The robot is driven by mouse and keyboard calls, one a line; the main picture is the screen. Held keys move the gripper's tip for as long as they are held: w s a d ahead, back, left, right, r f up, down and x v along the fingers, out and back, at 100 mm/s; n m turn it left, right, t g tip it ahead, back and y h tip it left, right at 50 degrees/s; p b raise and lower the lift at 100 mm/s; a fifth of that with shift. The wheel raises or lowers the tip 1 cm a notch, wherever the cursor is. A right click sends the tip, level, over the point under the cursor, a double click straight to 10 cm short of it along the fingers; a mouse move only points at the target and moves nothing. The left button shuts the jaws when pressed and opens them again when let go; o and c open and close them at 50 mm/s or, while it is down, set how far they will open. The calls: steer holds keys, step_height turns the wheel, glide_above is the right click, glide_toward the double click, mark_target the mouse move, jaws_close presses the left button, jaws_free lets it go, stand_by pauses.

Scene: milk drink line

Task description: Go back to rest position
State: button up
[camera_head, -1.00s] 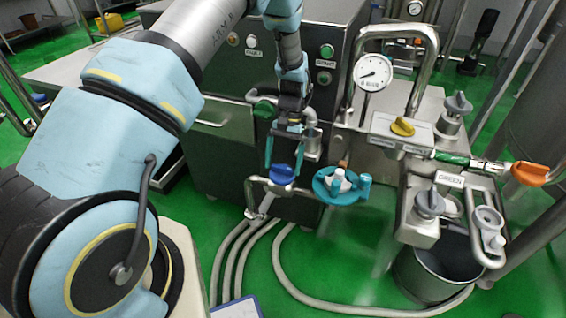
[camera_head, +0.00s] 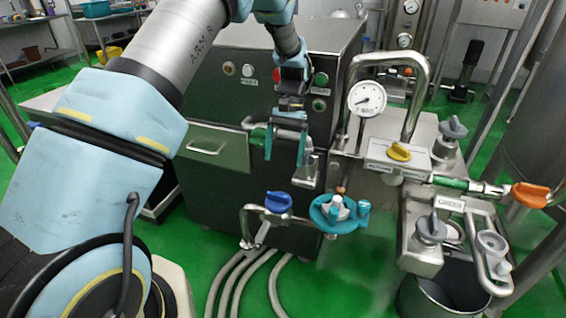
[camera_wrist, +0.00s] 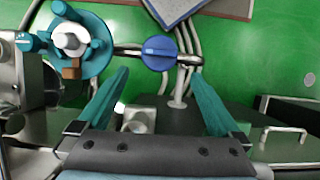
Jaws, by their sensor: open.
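My gripper (camera_head: 285,150) is open and empty, with its teal fingers pointing down in front of the dark machine cabinet. In the head view it hangs above the blue knob (camera_head: 278,202) on the steel pipe, clear of it. In the wrist view my gripper's fingers (camera_wrist: 160,100) are spread wide, and the blue knob (camera_wrist: 159,53) shows beyond them with nothing between the tips. The teal valve wheel (camera_head: 339,212) is right of the blue knob; it also shows at the upper left of the wrist view (camera_wrist: 72,45).
The machine cabinet (camera_head: 215,150) stands close behind my gripper. A pressure gauge (camera_head: 367,99), a yellow knob (camera_head: 400,152), an orange handle (camera_head: 529,195) and a steel bucket (camera_head: 445,297) are to the right. Hoses (camera_head: 238,272) lie on the open green floor.

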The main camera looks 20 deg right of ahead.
stand_by(0.3)
steer(key=a+r+n+t+h, duration=0.15)
steer(key=a+r, duration=0.25)
steer(key=a, duration=0.4)
steer(key=s+a+r+n+t+h, duration=0.1)
steer(key=a+r+n, duration=0.15)
steer(key=a, duration=0.65)
steer(key=a+r+n+t+h, duration=0.1)
steer(key=a+r, duration=0.3)
steer(key=a, duration=0.4)
steer(key=s+a+r+n+t+p, duration=0.1)
steer(key=s+a+n, duration=0.1)
steer(key=s+a, duration=0.4)
steer(key=shift+s+a+r, duration=0.25)
steer(key=shift+a, duration=0.65)
